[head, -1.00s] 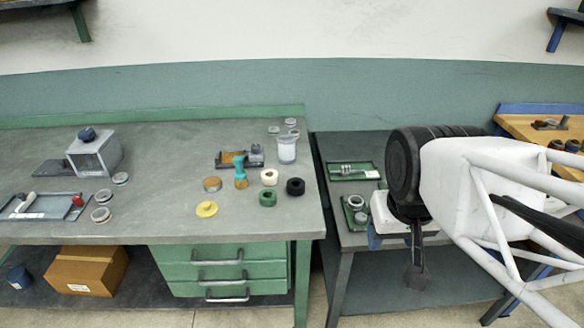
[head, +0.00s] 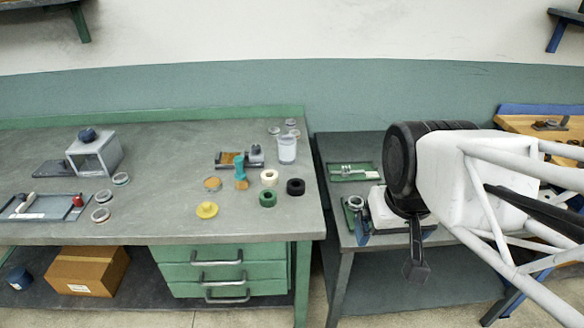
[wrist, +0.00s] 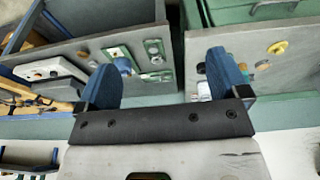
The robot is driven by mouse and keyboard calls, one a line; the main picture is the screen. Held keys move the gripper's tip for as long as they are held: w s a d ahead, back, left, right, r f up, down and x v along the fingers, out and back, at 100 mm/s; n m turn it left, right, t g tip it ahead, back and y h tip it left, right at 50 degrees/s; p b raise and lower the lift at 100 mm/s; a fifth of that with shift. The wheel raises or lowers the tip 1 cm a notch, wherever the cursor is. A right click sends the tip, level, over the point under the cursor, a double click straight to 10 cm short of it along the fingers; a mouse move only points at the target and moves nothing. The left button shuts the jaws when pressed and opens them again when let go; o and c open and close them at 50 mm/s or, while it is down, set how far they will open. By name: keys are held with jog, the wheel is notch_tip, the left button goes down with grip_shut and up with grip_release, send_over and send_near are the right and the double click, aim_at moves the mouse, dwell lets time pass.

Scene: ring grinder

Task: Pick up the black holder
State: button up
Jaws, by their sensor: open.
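The black holder (head: 295,187) is a short dark ring-shaped piece with a hole in its top. It stands upright near the right edge of the large grey bench (head: 150,222) in the head view.
Beside the holder stand a white ring (head: 269,177) and a green ring (head: 267,199). A teal-topped piece (head: 240,172), a clear cup (head: 287,150) and a yellow disc (head: 206,210) are close by. A narrow gap separates the bench from the smaller bench (head: 345,238) holding green trays.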

jog(key=w+a+n, duration=0.2)
jog(key=w+n, duration=0.1)
jog(key=w, duration=0.7)
jog(key=n+g, duration=0.3)
jog(key=n, duration=0.8)
send_over(296, 183)
jog(key=f, duration=1.5)
jog(key=shift+s+d, duration=0.15)
jog(key=shift+s, duration=0.1)
jog(key=shift+w+f, duration=0.2)
jog(key=shift+f, duration=1.25)
jog(key=shift+f, duration=0.15)
